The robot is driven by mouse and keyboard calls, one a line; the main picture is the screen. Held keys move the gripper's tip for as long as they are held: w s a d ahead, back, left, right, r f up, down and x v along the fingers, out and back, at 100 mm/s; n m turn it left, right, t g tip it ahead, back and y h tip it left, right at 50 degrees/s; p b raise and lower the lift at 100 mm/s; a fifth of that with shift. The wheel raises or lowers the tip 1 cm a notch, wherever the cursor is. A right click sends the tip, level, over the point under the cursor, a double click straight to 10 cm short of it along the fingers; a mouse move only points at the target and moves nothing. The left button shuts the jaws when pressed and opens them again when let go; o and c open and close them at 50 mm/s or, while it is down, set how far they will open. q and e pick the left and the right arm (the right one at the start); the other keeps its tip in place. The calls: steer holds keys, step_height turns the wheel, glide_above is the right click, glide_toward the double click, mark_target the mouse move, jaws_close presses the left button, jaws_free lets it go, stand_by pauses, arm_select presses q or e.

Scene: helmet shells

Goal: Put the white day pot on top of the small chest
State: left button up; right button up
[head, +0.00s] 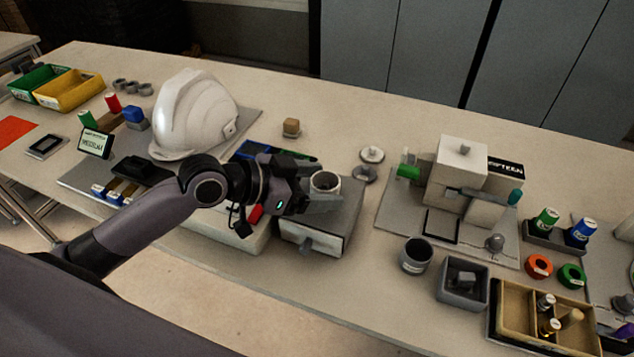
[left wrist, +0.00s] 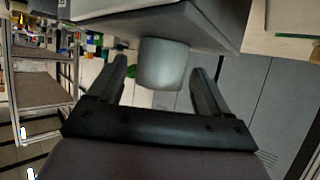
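The white day pot (head: 325,183) stands upright on top of the small chest (head: 345,215), a grey box with a knobbed drawer front. In the left wrist view, which is upside down, the pot (left wrist: 163,65) meets the chest's top face (left wrist: 200,22). My left gripper (head: 312,190) is at the pot from the left, with one finger on either side of it. In the left wrist view the fingers (left wrist: 160,82) are spread, with a narrow gap between each finger and the pot. My right gripper is not in view.
A white helmet shell (head: 197,115) stands on a grey mat to the left. Small round metal pieces (head: 371,155) lie behind the chest. A dark grey cup (head: 416,256) and a square grey tray (head: 463,284) stand front right.

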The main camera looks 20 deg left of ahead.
arm_select(q)
steer(key=shift+r, duration=0.25)
steer(key=shift+s+a, duration=0.2)
steer(key=shift+a, duration=0.05)
steer(key=v, duration=1.1)
steer(key=shift+b, duration=0.4)
steer(key=shift+s+a+r, duration=0.1)
